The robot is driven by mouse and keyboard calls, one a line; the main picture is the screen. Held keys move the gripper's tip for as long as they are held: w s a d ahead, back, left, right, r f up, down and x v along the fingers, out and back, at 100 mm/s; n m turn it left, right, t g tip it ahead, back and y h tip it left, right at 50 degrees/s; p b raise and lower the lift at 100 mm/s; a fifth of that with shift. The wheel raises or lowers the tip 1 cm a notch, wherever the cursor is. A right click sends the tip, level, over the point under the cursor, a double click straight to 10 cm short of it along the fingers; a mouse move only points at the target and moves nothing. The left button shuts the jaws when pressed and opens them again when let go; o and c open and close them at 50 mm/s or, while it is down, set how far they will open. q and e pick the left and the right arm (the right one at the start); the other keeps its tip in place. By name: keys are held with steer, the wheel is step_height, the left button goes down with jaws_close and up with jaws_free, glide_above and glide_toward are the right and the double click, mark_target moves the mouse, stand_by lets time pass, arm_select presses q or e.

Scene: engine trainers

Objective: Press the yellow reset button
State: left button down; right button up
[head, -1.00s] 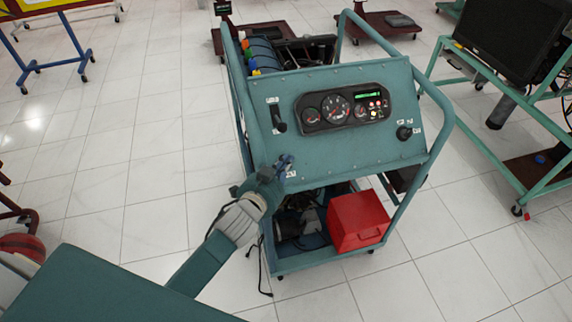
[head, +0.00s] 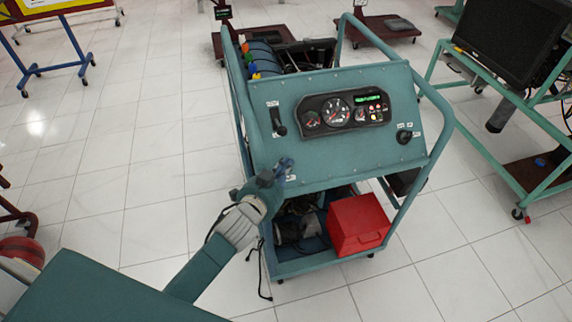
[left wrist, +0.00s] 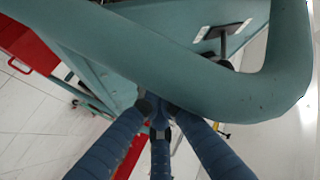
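The teal trainer cart has a sloped control panel (head: 300,160) with a black gauge cluster (head: 345,112). My left gripper (head: 287,165) is at the panel's lower left edge, below and left of the cluster. In the left wrist view its blue fingers (left wrist: 160,115) converge with their tips together, empty, by the cart's thick teal tube (left wrist: 190,80). I cannot tell whether they touch it. My right gripper is out of view.
A black lever (head: 279,122) stands on the panel's left and a dark knob (head: 404,135) on its right. Teal side rails (head: 437,105) frame the panel. A red box (head: 358,224) sits on the lower shelf. Tiled floor left of the cart is clear.

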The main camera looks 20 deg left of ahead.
arm_select(q)
steer(key=shift+w+a+f, duration=0.1)
steer(key=shift+a+f, duration=0.05)
steer(key=shift+f, duration=0.15)
stand_by(0.7)
